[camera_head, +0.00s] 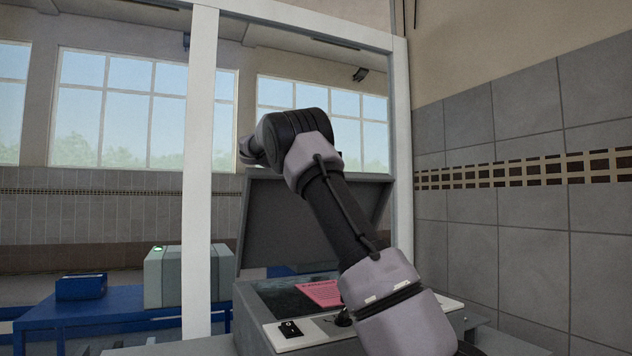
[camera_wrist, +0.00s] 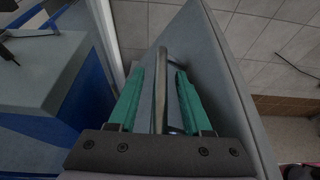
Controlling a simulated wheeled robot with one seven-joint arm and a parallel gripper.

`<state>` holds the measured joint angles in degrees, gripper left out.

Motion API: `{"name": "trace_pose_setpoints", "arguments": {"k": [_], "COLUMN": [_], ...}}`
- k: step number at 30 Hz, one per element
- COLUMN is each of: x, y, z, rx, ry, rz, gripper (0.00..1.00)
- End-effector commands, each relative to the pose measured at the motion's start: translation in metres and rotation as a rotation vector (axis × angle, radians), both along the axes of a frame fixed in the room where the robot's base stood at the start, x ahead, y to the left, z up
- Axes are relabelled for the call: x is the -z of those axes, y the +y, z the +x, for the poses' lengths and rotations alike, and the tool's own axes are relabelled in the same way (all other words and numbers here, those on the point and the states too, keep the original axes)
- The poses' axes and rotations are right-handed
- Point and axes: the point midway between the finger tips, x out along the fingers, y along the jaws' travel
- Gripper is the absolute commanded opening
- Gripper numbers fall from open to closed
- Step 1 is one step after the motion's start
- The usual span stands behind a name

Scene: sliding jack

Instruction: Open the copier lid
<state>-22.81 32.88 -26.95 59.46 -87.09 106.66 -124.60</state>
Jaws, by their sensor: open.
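The copier (camera_head: 247,312) is a grey box in front of me. Its dark grey lid (camera_head: 282,222) stands raised, tilted up at the back, so the dark glass and a pink sheet (camera_head: 318,292) on it show. The lid also shows in the wrist view as a grey panel (camera_wrist: 228,80). A metal bar handle (camera_wrist: 160,85) on it runs between the green fingers of my gripper (camera_wrist: 160,73). The fingers are open, with gaps on both sides of the bar. In the head view my arm covers part of the lid and copier, and my gripper cannot be seen.
A white post (camera_head: 200,160) stands left of the lid. A grey tiled wall (camera_head: 540,255) is close on the right. At the left, a blue table (camera_head: 120,318) bears a grey box (camera_head: 165,278) and a small blue box (camera_head: 82,287).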

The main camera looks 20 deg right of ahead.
Motion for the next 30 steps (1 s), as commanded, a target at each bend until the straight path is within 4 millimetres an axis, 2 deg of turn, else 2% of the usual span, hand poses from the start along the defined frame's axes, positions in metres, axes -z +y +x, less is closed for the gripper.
{"name": "trace_pose_setpoints", "arguments": {"k": [5,8,15,21,25,30], "x": [-0.001,-0.005,-0.023,-0.036,-0.04,-0.041], "y": [0.002,0.012,0.056,0.087,0.097,0.1], "z": [0.0,0.0,-0.001,-0.002,-0.003,-0.003], "rx": [-0.001,-0.002,-0.004,0.0,-0.001,0.0], "ry": [0.0,-0.002,-0.004,-0.002,-0.001,0.0], "rz": [0.0,-0.001,-0.002,-0.003,-0.001,-0.001], "gripper": [0.49,0.49,0.49,0.49,0.49,0.49]}}
